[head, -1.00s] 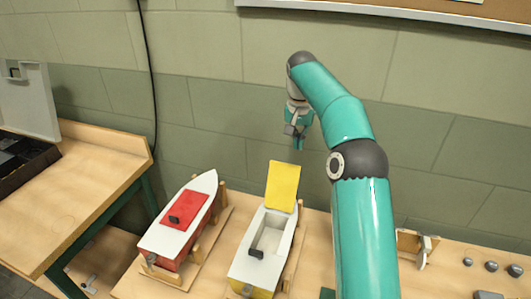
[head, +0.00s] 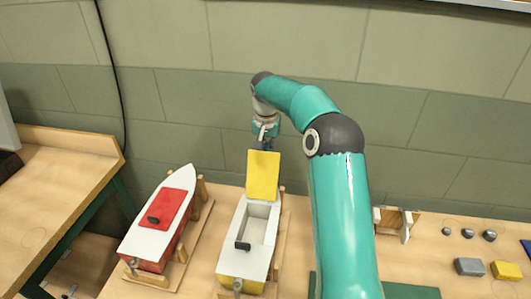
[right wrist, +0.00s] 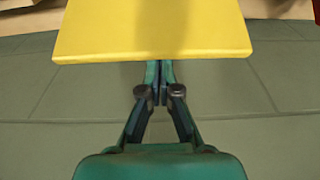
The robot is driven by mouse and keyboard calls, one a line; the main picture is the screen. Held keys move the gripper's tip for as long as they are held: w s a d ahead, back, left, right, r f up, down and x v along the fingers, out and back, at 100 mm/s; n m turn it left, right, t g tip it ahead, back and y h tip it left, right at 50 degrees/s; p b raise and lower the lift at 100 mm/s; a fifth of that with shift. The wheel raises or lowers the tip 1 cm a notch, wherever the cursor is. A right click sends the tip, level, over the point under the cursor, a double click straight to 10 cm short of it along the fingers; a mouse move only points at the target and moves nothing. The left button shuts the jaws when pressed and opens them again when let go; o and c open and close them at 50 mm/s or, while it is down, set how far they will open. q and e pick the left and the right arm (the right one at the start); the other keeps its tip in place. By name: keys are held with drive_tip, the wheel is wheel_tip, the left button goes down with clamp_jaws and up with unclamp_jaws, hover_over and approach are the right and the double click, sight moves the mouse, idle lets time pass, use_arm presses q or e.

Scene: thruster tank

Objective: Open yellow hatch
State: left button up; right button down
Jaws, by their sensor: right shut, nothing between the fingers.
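The yellow hatch (head: 263,176) stands raised at the far end of the white-decked yellow boat (head: 230,262), with the grey compartment below it uncovered. Its flat panel also fills the top of the right wrist view (right wrist: 152,28). My right gripper (head: 266,147) is behind the hatch's upper edge, with its fingertips partly hidden by the panel in the head view. In the right wrist view the gripper (right wrist: 160,82) is shut and empty, its tips close to the panel's edge. I cannot tell whether they touch it. My left gripper is not in view.
A boat with a red hatch (head: 163,209) stands on a wooden cradle to the left. A wooden stand (head: 398,222) and several small grey and yellow pieces lie to the right. The green-grey wall (head: 180,110) is close behind the boats.

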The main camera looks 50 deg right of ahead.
sight(263, 174)
drive_tip(key=shift+s+a+r, duration=0.15)
drive_tip(key=shift+s+a, duration=0.15)
drive_tip(key=shift+a, duration=0.3)
drive_tip(key=shift+s+a+r, duration=0.1)
drive_tip(key=shift+s+a, duration=0.2)
drive_tip(key=shift+a, duration=0.25)
